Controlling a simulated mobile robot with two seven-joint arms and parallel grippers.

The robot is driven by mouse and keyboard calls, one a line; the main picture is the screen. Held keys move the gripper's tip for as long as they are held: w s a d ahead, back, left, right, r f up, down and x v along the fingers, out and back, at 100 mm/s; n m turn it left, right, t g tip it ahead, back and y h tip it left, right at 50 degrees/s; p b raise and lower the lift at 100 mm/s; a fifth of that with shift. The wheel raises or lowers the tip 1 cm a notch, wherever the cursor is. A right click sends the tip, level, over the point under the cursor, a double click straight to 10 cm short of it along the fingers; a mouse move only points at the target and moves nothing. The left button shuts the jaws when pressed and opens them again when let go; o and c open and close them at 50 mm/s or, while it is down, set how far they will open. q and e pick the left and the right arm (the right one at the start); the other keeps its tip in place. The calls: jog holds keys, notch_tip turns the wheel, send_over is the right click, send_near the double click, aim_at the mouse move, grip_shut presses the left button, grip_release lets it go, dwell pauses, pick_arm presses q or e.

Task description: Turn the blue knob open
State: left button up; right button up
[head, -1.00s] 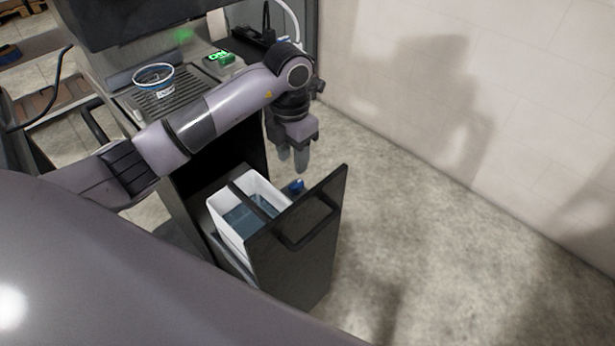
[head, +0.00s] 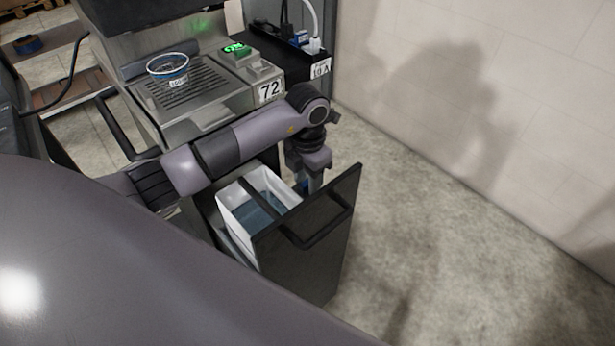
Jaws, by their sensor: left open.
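The blue knob (head: 304,186) sits inside the open drawer (head: 308,245), near the far end of its black front panel. Only a small blue part of it shows beside my fingers. My left gripper (head: 310,184) points down into the drawer at the knob, jaws open. Its fingertips are partly hidden, and I cannot tell whether they touch the knob or are around it. My right gripper is not in view.
A white bin (head: 228,203) with bluish water stands in the drawer beside the gripper. A power strip (head: 312,56) lies behind. The floor to the right is clear.

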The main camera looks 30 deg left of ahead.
pick_arm(q)
jog(key=shift+c, duration=0.3)
grip_shut()
